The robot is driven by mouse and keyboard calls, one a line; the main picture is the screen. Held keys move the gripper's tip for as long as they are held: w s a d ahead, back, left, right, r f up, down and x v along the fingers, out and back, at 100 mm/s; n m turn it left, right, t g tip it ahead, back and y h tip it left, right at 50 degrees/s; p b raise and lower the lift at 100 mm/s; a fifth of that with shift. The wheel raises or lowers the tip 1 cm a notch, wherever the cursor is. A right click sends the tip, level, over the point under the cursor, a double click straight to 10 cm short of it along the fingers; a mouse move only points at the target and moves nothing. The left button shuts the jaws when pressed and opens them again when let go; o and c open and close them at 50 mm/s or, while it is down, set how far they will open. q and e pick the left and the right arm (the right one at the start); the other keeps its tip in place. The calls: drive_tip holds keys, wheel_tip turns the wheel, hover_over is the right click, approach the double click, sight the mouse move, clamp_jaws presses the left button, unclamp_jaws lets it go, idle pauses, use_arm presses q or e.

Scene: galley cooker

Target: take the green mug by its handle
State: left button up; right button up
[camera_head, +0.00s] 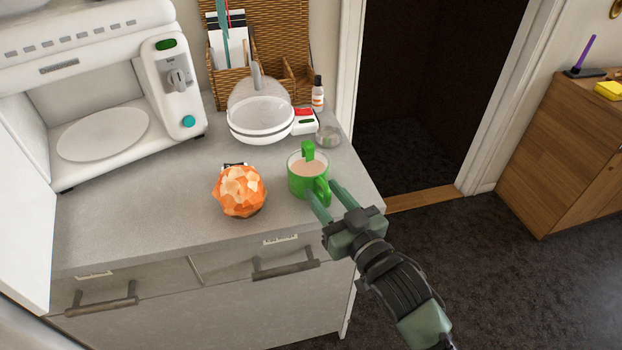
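The green mug (296,184) stands upright on the grey counter near its right front corner. It holds a pinkish-beige filling, and a green piece (308,150) sticks up at its far rim. Its handle (322,188) points toward the front right. My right gripper (323,190) reaches in from the lower right, with its two green fingers apart and their tips at the handle, one on each side of it. I cannot tell whether the fingers touch the handle. My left gripper is not in view.
An orange faceted object (239,190) sits left of the mug. Behind are a white bowl-like container with a clear lid (260,112), a small bottle (318,94) and a glass dish (328,137). A white appliance (95,85) fills the left. The counter's right edge is close.

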clamp_jaws()
idle(1.4)
drive_tip(key=shift+r, duration=0.1)
